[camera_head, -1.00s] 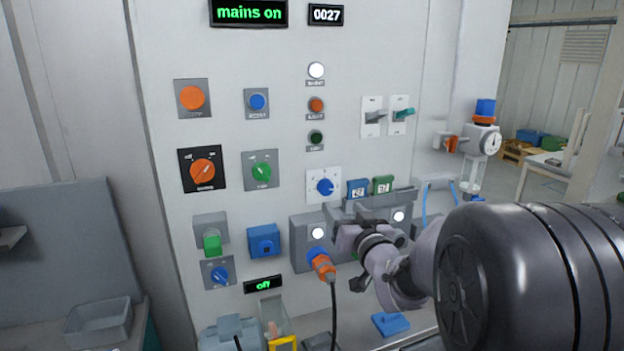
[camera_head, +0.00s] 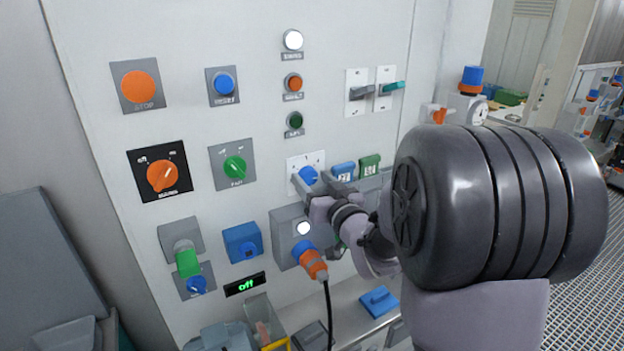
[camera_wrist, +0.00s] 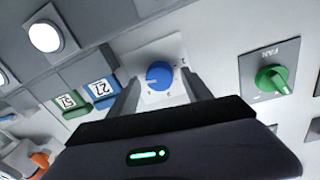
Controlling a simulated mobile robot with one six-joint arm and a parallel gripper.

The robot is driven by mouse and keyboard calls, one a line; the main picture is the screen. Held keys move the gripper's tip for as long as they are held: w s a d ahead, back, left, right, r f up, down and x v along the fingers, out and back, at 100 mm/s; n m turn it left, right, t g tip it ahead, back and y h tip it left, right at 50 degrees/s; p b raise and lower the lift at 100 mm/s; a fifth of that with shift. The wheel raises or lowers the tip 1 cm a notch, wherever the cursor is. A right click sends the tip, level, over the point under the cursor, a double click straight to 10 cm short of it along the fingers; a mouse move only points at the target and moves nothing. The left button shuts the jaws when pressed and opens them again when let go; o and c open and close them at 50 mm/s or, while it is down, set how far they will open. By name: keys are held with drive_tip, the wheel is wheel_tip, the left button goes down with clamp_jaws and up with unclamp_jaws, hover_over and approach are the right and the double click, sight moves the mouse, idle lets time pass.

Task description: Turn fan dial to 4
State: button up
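A blue dial (camera_head: 308,175) sits on a white plate with numbers around it. In the wrist view the blue dial (camera_wrist: 159,74) has a pale mark on its left side; most numbers are too small to read. My gripper (camera_head: 311,179) is open at the dial, one finger to each side of it. In the wrist view the gripper (camera_wrist: 161,83) has the dial between its fingertips; a gap shows, and I cannot tell whether either finger touches. A green knob (camera_wrist: 272,79) on a grey plate labelled FAN is to the right there; this green knob (camera_head: 235,168) is left of the dial in the head view.
Blue (camera_head: 343,171) and green (camera_head: 369,166) numbered tags are close right of the dial. Below is a grey socket box with an orange plug (camera_head: 314,264) and black cable. An orange knob (camera_head: 162,176) and toggle switches (camera_head: 360,93) are farther off. A small display (camera_head: 245,284) reads off.

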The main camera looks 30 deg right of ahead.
clamp_jaws()
drive_tip(key=shift+f+n+b, duration=0.15)
drive_tip(key=shift+n+b, duration=0.15)
drive_tip(key=shift+b, duration=0.35)
drive_tip(key=n+b, duration=0.1)
drive_tip(key=b, duration=0.2)
drive_tip(key=shift+f+n+b, duration=0.2)
drive_tip(key=shift+n+b, duration=0.2)
drive_tip(key=n+b, duration=0.1)
drive_tip(key=b, duration=0.2)
drive_tip(key=shift+n, duration=0.4)
drive_tip(key=n+b, duration=0.3)
drive_tip(key=b, duration=0.1)
drive_tip(key=shift+r+t, duration=0.1)
drive_tip(key=shift+t, duration=0.2)
drive_tip(key=shift+r+n+b, duration=0.15)
drive_tip(key=shift+n+b, duration=1)
drive_tip(key=shift+n, duration=0.25)
drive_tip(key=shift+r, duration=0.1)
